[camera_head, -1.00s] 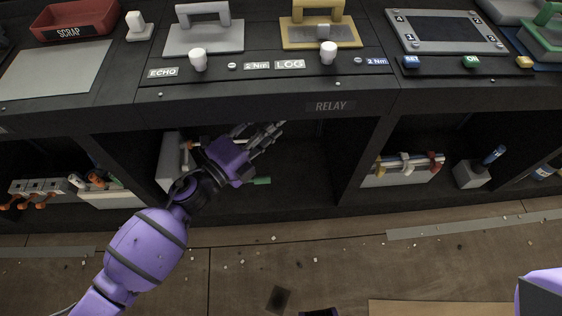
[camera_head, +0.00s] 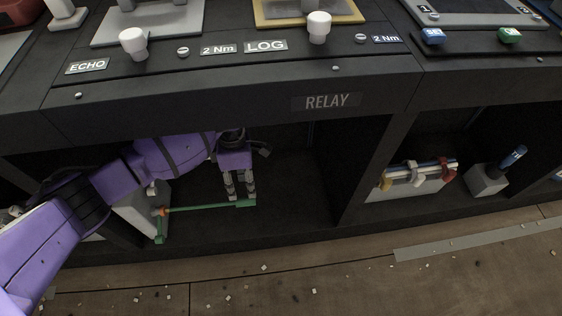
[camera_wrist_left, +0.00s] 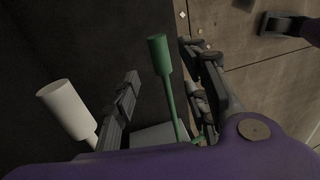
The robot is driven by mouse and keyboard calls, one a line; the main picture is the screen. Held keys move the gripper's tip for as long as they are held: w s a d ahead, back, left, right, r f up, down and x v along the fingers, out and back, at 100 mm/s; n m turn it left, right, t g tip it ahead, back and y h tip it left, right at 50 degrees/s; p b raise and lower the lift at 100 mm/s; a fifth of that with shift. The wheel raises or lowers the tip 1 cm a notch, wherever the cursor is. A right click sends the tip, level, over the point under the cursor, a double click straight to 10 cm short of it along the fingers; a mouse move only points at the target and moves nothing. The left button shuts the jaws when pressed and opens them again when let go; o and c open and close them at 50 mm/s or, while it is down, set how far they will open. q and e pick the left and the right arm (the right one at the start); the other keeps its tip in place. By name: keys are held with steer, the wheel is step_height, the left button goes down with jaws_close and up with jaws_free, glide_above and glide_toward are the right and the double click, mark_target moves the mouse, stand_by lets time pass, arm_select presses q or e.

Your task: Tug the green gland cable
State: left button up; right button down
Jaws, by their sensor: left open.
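The green gland cable (camera_head: 205,207) runs sideways low inside the open bay under the RELAY label, from an orange-and-green fitting (camera_head: 160,212) at the left to a thicker end at the right. My left gripper (camera_head: 240,194) reaches down into the bay, with its fingertips at the cable near that thicker end. In the left wrist view the green cable (camera_wrist_left: 167,85) lies between the spread fingers of the left gripper (camera_wrist_left: 163,88); I see no finger closed on it.
A white cylinder (camera_wrist_left: 63,108) shows beside the fingers in the left wrist view. The RELAY front panel (camera_head: 230,105) overhangs the bay. A dark divider (camera_head: 362,170) bounds it at the right; beyond are a clamped bundle (camera_head: 415,178) and a grey block (camera_head: 487,180).

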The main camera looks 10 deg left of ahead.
mark_target(245, 199)
arm_select(q)
steer(key=f+b, duration=0.1)
steer(key=f, duration=0.1)
steer(key=s+f+b, duration=0.1)
steer(key=f, duration=0.1)
steer(key=f+b, duration=0.1)
steer(key=f, duration=0.2)
steer(key=shift+s+d, duration=0.2)
steer(key=shift+d, duration=0.05)
steer(key=shift+c, duration=0.3)
jaws_close()
steer(key=shift+w+d, duration=0.15)
steer(key=shift+d, duration=0.1)
stand_by(0.5)
steer(key=shift+a, duration=0.1)
stand_by(0.3)
steer(key=shift+o, duration=1.2)
jaws_free()
steer(key=shift+a, duration=0.1)
